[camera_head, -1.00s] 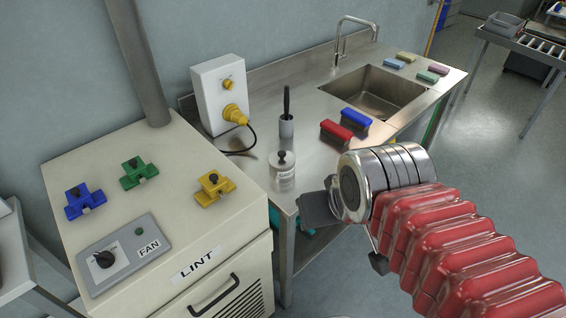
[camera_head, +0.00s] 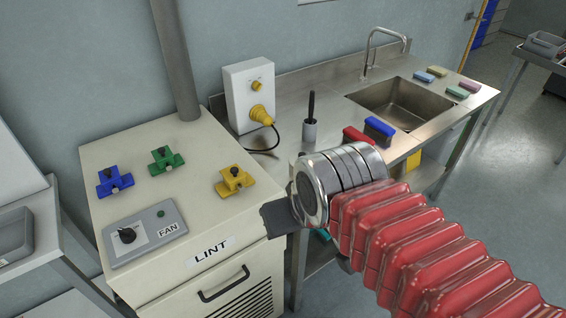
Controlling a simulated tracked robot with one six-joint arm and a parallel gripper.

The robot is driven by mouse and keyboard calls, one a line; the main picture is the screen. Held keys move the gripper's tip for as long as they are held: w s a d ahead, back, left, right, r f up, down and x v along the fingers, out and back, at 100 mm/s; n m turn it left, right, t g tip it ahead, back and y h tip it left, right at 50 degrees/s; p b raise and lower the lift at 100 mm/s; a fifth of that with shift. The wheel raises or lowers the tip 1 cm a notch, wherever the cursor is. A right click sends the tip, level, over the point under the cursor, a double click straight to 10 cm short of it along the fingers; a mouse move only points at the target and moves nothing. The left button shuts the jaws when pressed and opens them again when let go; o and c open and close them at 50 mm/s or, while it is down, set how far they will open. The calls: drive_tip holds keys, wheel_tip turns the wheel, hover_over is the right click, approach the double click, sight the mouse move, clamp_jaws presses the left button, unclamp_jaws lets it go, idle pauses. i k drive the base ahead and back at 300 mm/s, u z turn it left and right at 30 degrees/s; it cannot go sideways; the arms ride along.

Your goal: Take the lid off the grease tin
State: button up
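The grease tin is not visible now; the spot on the steel bench where a small pale tin with a dark knob on its lid stood earlier is behind my metal wrist. My gripper (camera_head: 278,219) shows only as a dark grey piece at the left of the wrist, in front of the bench's left end and the LINT cabinet's right edge. Its fingertips cannot be made out, so whether it is open or shut is hidden. Its distance from the tin cannot be told.
The steel bench (camera_head: 285,100) carries a cup with a dark handle (camera_head: 310,128), red (camera_head: 357,136) and blue (camera_head: 379,130) brushes, and a sink (camera_head: 402,105). A box with a yellow plug (camera_head: 249,95) stands behind. The LINT cabinet (camera_head: 205,220) holds coloured clamps and a FAN switch.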

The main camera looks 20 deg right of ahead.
sight(295, 157)
drive_tip(key=u, duration=3.7)
drive_tip(key=k, duration=1.55)
